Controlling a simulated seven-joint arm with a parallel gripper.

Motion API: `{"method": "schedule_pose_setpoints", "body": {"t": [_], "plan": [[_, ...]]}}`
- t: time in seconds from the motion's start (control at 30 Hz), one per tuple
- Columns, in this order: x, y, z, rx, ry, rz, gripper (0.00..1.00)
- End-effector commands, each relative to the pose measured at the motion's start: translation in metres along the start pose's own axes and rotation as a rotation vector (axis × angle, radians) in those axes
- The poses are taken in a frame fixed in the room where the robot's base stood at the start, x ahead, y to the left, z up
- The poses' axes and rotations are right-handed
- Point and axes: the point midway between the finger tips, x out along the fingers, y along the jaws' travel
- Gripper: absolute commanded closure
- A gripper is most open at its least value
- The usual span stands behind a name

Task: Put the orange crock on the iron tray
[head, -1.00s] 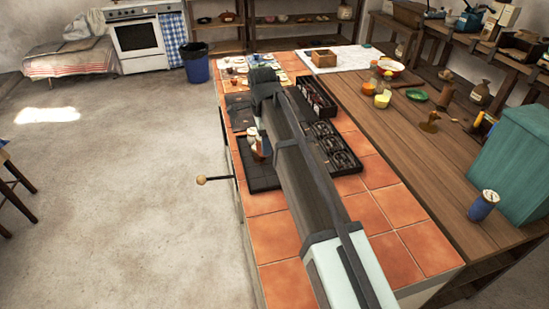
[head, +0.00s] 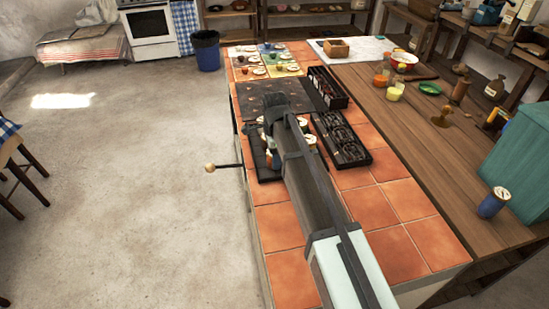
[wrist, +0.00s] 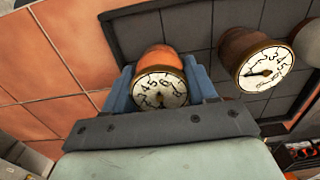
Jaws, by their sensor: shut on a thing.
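In the wrist view my gripper (wrist: 160,88) is shut on the orange crock (wrist: 160,60), with a blue finger on each side of it. The crock has a white dial face with numbers turned to the camera. It is over or on the edge of a dark, grid-marked tray (wrist: 205,30); I cannot tell whether it touches. In the head view my arm hides the gripper and most of the crock's surroundings. A dark tray (head: 262,170) shows beside the arm there. I cannot tell which dark tray is the iron one.
A brown crock (wrist: 235,45) with a dial stands close right of the held one. A flat dark sheet (head: 257,100), a divided black box (head: 335,85) and a compartment tray (head: 350,150) lie on the tiled counter. Bare tiles (head: 365,208) are at the front.

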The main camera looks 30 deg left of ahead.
Motion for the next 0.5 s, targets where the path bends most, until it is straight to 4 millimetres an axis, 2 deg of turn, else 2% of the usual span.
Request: {"method": "schedule_pose_setpoints", "body": {"t": [0.1, 0.47, 0.5], "plan": [[0.0099, 0.0005, 0.0, 0.0, 0.0, 0.001, 0.84], [0.0124, 0.0002, 0.0, 0.0, 0.0, 0.0, 0.84], [0.0127, 0.0002, 0.0, 0.0, 0.0, 0.0, 0.41]]}}
